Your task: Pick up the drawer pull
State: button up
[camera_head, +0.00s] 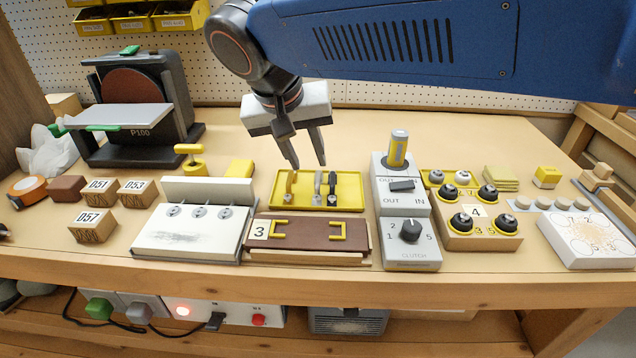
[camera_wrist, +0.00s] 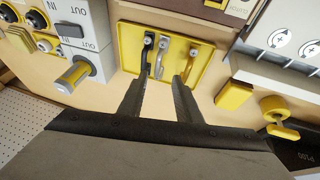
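A yellow tray (camera_head: 352,188) on the bench holds 3 upright handle-like pulls: an orange-brown one (camera_head: 291,184), a silver one (camera_head: 318,186) and a dark one (camera_head: 332,184). In the wrist view the tray (camera_wrist: 203,66) shows ahead of the fingers, with the dark pull (camera_wrist: 145,58), silver pull (camera_wrist: 161,58) and orange-brown pull (camera_wrist: 187,65). My gripper (camera_head: 308,163) is open and empty above the tray's back part. In the wrist view my gripper's fingers (camera_wrist: 160,82) point at the tray, with the silver pull between their lines. Two yellow pulls (camera_head: 338,229) sit on the brown panel marked 3.
The sander (camera_head: 135,110) stands at back left. Bare bench lies behind the tray.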

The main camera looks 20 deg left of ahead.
aim_at(317, 178)
jog(key=x, duration=0.5)
jog(key=shift+d, duration=0.3)
jog(key=shift+w+d+f, duration=0.1)
jog(key=shift+w+f, duration=0.05)
jog(key=shift+f, duration=0.75)
jog(key=shift+w+f, duration=0.1)
grip_shut()
